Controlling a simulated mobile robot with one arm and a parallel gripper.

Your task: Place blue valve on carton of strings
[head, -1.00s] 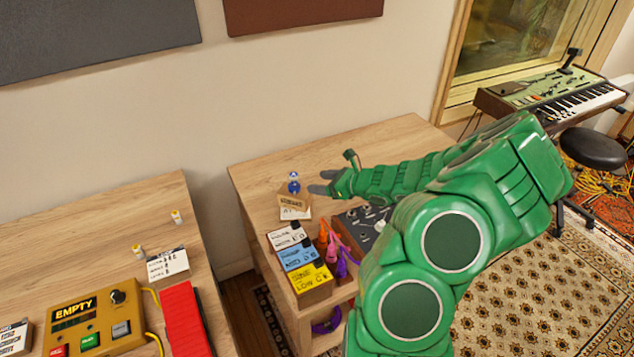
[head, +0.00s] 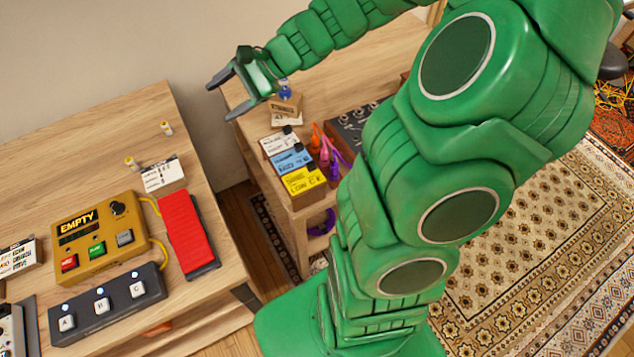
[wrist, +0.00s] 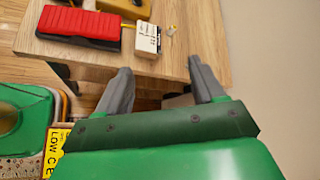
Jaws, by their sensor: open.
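The small blue valve (head: 284,91) shows just behind my gripper in the head view, partly covered by it. It appears upright on the small brown carton of strings (head: 291,105), though its base is hard to make out. My gripper (head: 222,102) is open and empty, left of the carton and above the gap between the two tables. In the wrist view its spread fingers (wrist: 159,66) point towards the left table, with nothing between them. Neither valve nor carton can be made out there.
White, blue and yellow boxes (head: 299,165) stand at the right table's front beside orange and purple clips (head: 325,148). The left table holds a red pedal (head: 188,232), a yellow EMPTY unit (head: 97,238), a white label card (head: 163,175) and small yellow-white pieces (head: 166,128).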

